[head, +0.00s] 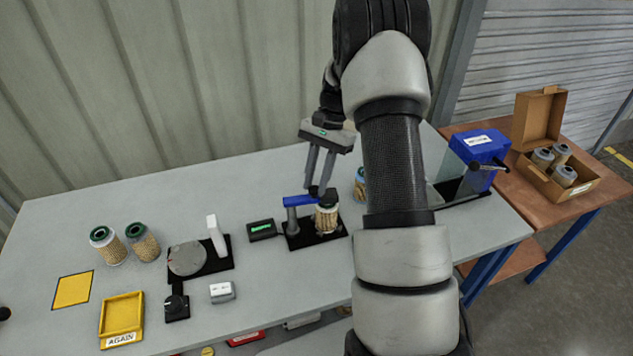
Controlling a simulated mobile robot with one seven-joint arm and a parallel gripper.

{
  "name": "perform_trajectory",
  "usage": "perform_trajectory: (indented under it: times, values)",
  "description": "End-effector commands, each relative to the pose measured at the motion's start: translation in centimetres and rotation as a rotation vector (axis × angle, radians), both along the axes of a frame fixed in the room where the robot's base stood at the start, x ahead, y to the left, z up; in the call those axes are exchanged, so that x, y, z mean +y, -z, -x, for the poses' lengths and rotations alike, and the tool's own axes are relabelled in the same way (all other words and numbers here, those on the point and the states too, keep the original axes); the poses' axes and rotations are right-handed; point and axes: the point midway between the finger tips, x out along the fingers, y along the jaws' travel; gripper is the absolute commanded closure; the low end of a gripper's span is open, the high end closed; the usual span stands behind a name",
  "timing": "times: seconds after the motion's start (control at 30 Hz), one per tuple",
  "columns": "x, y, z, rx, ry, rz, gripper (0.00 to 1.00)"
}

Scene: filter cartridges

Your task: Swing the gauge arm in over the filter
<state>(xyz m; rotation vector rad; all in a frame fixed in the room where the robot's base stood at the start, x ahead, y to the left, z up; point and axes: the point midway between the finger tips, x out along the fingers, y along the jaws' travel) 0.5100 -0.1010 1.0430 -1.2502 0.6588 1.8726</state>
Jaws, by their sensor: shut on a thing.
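The gauge arm (298,201) is a blue bar on a grey post, on a black base plate (303,240) near the middle of the table. It points right, with its end at the top of a filter (327,220). The filter is a pleated tan cylinder with a dark top, upright on the plate. My gripper (319,188) points down from above, its fingers shut on the end of the gauge arm at a dark knob. The fingertips hide part of that end, so I cannot tell exactly how it lines up with the filter's centre.
A small display (262,229) with a green screen stands left of the plate. Further left are a turntable (187,259), two green-topped filters and a yellow AGAIN tray (121,320). My arm hides part of another filter (360,185). A blue machine (478,147) stands right.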

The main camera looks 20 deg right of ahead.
Motion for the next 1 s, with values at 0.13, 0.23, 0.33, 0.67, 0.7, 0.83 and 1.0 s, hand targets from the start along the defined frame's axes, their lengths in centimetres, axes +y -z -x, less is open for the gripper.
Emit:
perform_trajectory:
  times: [0.13, 0.23, 0.33, 0.67, 0.7, 0.83, 1.0]
  values:
    - [-0.04, -0.04, -0.27, 0.0, -0.067, 0.001, 1.0]
    - [-0.03, -0.02, -0.35, 0.0, -0.099, 0.001, 1.0]
    - [-0.05, 0.0, -0.42, 0.0, -0.118, 0.001, 1.0]
    - [-0.04, -0.02, -0.49, -0.002, -0.136, 0.001, 1.0]
    - [-0.04, -0.02, -0.5, -0.002, -0.136, 0.001, 1.0]
    - [-0.03, -0.03, -0.52, -0.003, -0.136, 0.0, 1.0]
    - [-0.01, -0.02, -0.5, -0.003, -0.135, 0.001, 0.57]
